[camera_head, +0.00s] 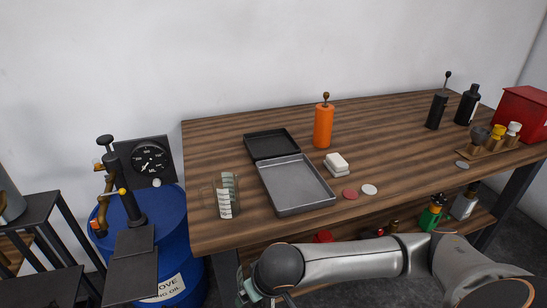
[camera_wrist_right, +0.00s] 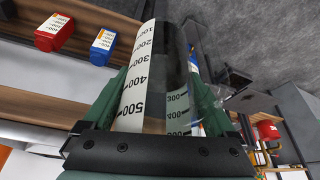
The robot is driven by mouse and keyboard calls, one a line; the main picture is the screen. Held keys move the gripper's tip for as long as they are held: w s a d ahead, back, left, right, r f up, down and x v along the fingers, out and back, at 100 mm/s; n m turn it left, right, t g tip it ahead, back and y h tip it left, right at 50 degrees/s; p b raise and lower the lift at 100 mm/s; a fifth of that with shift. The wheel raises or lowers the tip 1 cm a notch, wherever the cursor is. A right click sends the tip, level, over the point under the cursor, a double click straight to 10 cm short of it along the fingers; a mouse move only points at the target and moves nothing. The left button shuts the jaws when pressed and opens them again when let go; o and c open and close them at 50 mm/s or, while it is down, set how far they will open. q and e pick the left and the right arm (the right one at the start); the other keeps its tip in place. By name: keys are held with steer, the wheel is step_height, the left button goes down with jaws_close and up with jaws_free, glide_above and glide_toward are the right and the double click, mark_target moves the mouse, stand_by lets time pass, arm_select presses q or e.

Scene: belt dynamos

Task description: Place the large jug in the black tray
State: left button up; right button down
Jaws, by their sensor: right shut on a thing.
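The black tray (camera_head: 272,143) lies empty at the back left of the wooden table. My right gripper (camera_wrist_right: 158,85) is shut on a clear jug (camera_wrist_right: 135,85) with a printed scale up to 500, its green fingers on both sides of it. In the head view my right gripper (camera_head: 248,291) is low, in front of the table's left end, mostly hidden by my arm; the held jug is not clearly visible there. Clear glassware with a white scale (camera_head: 224,203) stands at the table's front left. My left gripper is not in view.
A grey metal tray (camera_head: 297,184) lies directly in front of the black tray. A blue drum (camera_head: 165,240) stands left of the table. Red (camera_wrist_right: 53,33) and blue (camera_wrist_right: 103,47) containers show in the wrist view.

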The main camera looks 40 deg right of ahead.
step_height(320, 180, down, 3)
steer(key=shift+d+r+b, duration=0.1)
steer(key=shift+d+b, duration=0.05)
steer(key=shift+b, duration=0.6)
steer(key=shift+r+p, duration=0.5)
steer(key=shift+r, duration=0.15)
steer(key=shift+w+a, duration=0.1)
steer(key=shift+a, duration=0.35)
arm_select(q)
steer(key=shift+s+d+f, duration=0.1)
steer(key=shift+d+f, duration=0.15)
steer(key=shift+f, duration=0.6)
arm_select(e)
steer(key=shift+d, duration=0.25)
